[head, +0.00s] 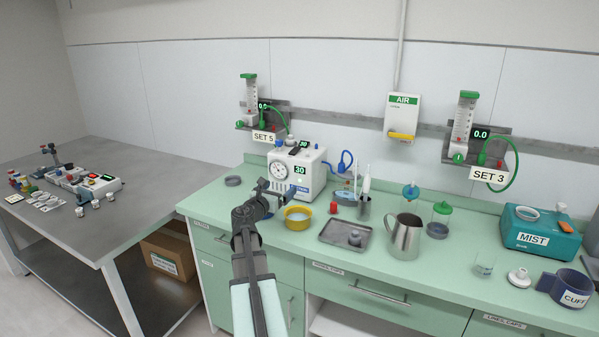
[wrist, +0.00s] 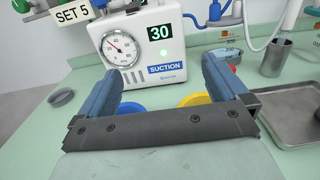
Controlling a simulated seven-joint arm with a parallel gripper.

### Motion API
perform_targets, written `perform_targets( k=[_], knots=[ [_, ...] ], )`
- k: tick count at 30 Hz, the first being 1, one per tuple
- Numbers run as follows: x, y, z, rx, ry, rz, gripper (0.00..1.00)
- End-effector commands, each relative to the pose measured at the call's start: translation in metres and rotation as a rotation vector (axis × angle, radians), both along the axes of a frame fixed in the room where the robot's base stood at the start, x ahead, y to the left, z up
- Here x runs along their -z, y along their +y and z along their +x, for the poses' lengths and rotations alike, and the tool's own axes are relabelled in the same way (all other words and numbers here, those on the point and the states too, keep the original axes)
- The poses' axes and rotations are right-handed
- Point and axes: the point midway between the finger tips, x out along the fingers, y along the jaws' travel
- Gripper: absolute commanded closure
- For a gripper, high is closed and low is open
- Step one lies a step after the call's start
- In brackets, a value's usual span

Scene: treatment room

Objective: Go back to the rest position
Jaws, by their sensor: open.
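My gripper (head: 265,190) is raised in front of the white suction unit, above the green counter's front part. In the wrist view my gripper (wrist: 160,85) shows two blue fingers spread wide apart with nothing between them. The suction unit (head: 292,172) has a round gauge and a green display reading 30; it also fills the top middle of the wrist view (wrist: 140,45). A yellow-rimmed bowl (head: 298,217) stands just right of my gripper; part of it is hidden behind my gripper in the wrist view.
A metal tray (head: 330,236) with a small grey item, a steel jug (head: 405,238) and a teal MIST box (head: 541,233) stand to the right. A small grey dish (head: 233,181) is at the left. Flowmeters hang on the wall rail. A grey table (head: 150,185) stands at the left.

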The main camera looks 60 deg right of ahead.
Motion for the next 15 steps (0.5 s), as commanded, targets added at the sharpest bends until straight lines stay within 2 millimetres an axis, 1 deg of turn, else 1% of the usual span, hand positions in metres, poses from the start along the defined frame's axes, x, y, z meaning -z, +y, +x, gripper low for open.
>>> perform_targets(
  k=[1,3,6,12,15],
  knots=[
    [0.000,0.011,-0.001,-0.002,0.000,0.000,0.00],
    [0.000,0.020,-0.001,-0.002,0.000,0.000,0.00],
    [0.000,0.028,-0.001,-0.001,0.000,0.000,0.00],
    [0.000,0.031,0.000,0.000,0.000,0.000,0.00],
    [0.005,0.035,0.005,-0.005,-0.023,0.012,0.00]
  ],
)
